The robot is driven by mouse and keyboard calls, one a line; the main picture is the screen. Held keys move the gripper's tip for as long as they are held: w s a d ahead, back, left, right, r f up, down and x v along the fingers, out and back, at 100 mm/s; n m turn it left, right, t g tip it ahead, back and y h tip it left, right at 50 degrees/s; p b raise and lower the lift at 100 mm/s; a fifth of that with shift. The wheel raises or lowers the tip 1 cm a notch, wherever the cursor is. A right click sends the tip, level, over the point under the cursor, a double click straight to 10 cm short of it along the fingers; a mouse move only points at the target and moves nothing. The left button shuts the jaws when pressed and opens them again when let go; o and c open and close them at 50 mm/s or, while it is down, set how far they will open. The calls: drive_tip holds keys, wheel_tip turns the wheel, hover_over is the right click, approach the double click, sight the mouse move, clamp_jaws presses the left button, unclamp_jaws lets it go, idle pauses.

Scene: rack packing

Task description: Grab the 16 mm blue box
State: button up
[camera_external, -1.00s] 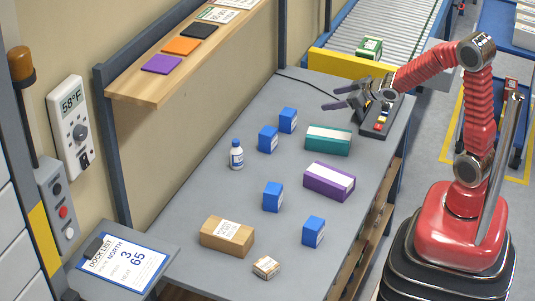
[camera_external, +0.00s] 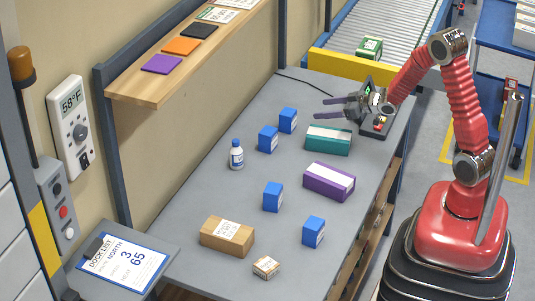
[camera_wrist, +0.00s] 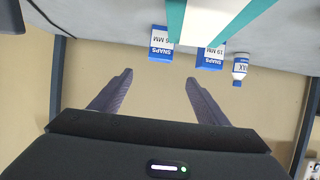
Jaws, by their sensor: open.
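Several blue boxes stand on the grey table: one near the back (camera_external: 288,120), one beside it (camera_external: 268,139), and two nearer the front (camera_external: 273,196) (camera_external: 313,231). Their sizes are too small to read in the external view. In the wrist view two blue boxes show upside-down SNAPS labels: the left one (camera_wrist: 160,44) seems to end in "6 MM", and the other's (camera_wrist: 210,57) size is partly hidden by the teal box. My gripper (camera_external: 322,109) is open and empty, above the table to the right of the back blue box. Its fingers also show in the wrist view (camera_wrist: 158,77).
A teal box (camera_external: 328,140), a purple box (camera_external: 329,181), a white-and-blue bottle (camera_external: 236,155), a brown carton (camera_external: 227,237) and a small carton (camera_external: 267,267) stand on the table (camera_external: 200,195). A wooden shelf (camera_external: 150,95) overhangs the left side. A dark device (camera_external: 375,128) sits under my wrist.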

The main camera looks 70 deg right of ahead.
approach(289, 112)
drive_tip(key=shift+x, duration=1.3)
drive_tip(key=shift+f, duration=0.1)
drive_tip(key=shift+x, duration=2.55)
drive_tip(key=c, duration=1.2)
